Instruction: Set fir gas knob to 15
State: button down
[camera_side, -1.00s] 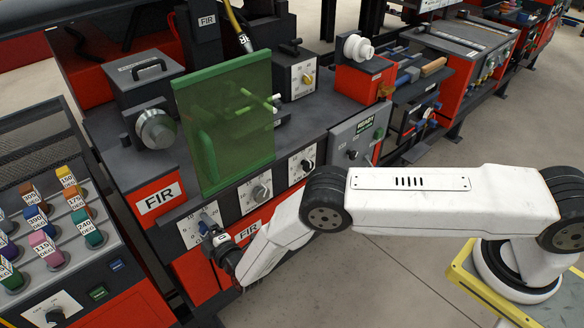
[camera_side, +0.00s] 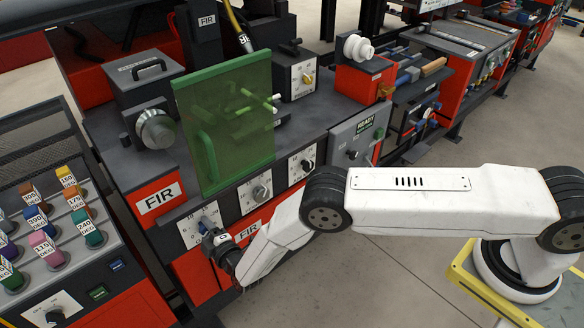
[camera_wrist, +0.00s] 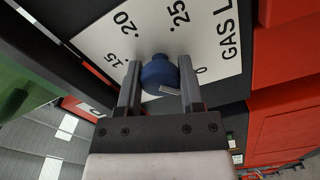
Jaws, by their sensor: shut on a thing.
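The blue fir gas knob (camera_wrist: 160,74) sits on a white dial plate (camera_wrist: 215,45) whose visible print includes 15, 20, 25, a 0 and "GAS L". My gripper (camera_wrist: 160,82) has one finger on each side of the knob and is shut on it. A white mark shows on the knob's lower right in the wrist view; the number it points to cannot be told. In the side view, my gripper (camera_side: 212,237) is at the lower-left dial plate (camera_side: 190,232) of the red FIR machine, with the blue knob (camera_side: 204,226) partly hidden.
Two more dials, a left one (camera_side: 259,192) and a right one (camera_side: 307,165), sit along the same front. A green see-through shield (camera_side: 225,125) stands above. A panel with several coloured knobs (camera_side: 45,235) stands at left. Open floor lies at right.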

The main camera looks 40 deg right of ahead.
jog(key=m, duration=0.3)
jog(key=shift+m, duration=0.4)
jog(key=m, duration=0.3)
jog(key=shift+m, duration=0.3)
jog(key=m, duration=0.4)
jog(key=shift+a+m, duration=0.1)
jog(key=shift+m, duration=0.2)
jog(key=m, duration=0.3)
jog(key=shift+m, duration=0.3)
jog(key=m, duration=1.1)
jog(key=shift+m, duration=2.3)
